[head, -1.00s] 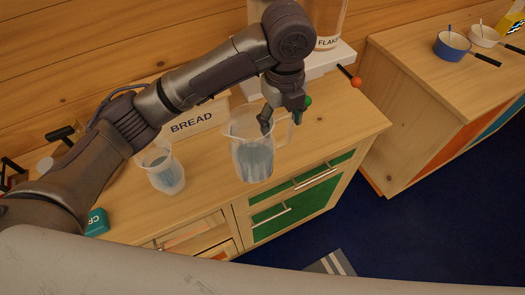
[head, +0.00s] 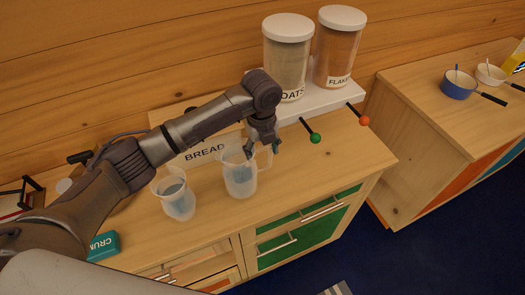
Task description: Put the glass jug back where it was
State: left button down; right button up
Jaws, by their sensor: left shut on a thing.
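The glass jug (head: 239,178) is clear and upright, with its handle toward the right. It is over the wooden counter, in front of the BREAD box (head: 205,153). My left gripper (head: 263,147) is at the jug's handle side, shut on it, and hides part of the handle and rim. I cannot tell whether the jug's base touches the counter. A second clear vessel (head: 177,200) stands to the left, apart from the jug. My right gripper is not in view.
OATS (head: 287,58) and FLAKES (head: 338,48) canisters stand on a white dispenser base with green (head: 315,138) and orange (head: 364,120) knobs. A teal box (head: 103,246) lies at the counter's left. The counter (head: 335,160) is clear right of the jug. Pans (head: 458,84) sit on another cabinet.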

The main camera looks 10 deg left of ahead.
pick_arm(q)
jog(key=shift+f, duration=0.8)
jog(key=c, duration=0.6)
grip_release()
jog(key=shift+f, duration=0.1)
jog(key=o, duration=0.4)
notch_tip(320, 180, up, 12)
jog(key=shift+s+r+b, duration=0.15)
jog(key=shift+r+b, duration=0.05)
jog(key=shift+b, duration=1)
jog(key=shift+f, duration=0.1)
